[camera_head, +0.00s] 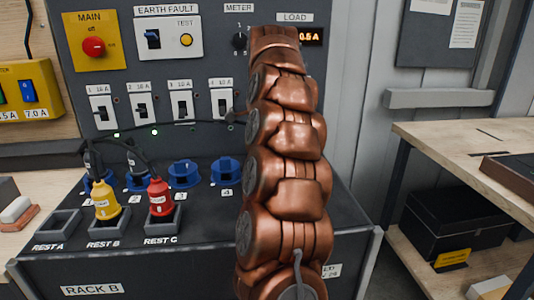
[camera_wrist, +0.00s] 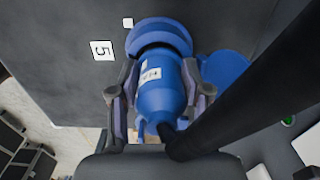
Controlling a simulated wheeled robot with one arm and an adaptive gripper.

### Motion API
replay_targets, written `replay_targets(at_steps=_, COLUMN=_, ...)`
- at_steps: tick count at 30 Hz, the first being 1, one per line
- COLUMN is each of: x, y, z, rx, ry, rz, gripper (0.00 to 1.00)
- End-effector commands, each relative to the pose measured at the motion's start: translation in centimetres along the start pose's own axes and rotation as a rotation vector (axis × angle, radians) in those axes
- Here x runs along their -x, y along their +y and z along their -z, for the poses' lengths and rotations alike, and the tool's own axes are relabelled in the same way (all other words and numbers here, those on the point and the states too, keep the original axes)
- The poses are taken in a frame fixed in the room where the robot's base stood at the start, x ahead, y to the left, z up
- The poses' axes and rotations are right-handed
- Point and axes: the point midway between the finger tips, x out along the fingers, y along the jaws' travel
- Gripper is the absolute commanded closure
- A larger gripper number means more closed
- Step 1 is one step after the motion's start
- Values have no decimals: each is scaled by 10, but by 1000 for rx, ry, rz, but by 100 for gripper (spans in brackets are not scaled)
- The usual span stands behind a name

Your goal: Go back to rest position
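In the wrist view my gripper (camera_wrist: 162,88) has its two fingers on either side of a blue plug (camera_wrist: 168,92). A narrow gap shows beside the left finger; contact on the right is unclear. The plug's front end is at a blue round socket (camera_wrist: 160,35) beside a label reading 5, and looks seated in it. A thick black cable leaves the plug's rear. In the head view my copper-coloured arm (camera_head: 287,160) rises across the panel and hides socket 5, the blue plug and my gripper.
A yellow plug (camera_head: 106,201) stands in REST B and a red plug (camera_head: 160,196) in REST C; REST A (camera_head: 58,224) is empty. Blue sockets and breaker switches (camera_head: 140,107) line rack B. The load display reads about 0.5 A. A wooden bench (camera_head: 460,150) stands right.

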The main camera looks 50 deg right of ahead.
Motion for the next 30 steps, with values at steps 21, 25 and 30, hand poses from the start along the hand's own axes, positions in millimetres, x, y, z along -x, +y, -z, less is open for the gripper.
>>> replay_targets(at_steps=21, x=0, y=0, z=0, rx=0, ry=0, rz=-1, gripper=29)
replay_targets(at_steps=25, x=5, y=0, z=0, rx=0, ry=0, rz=-1, gripper=29)
replay_targets(at_steps=30, x=29, y=0, z=0, rx=0, ry=0, rz=-1, gripper=29)
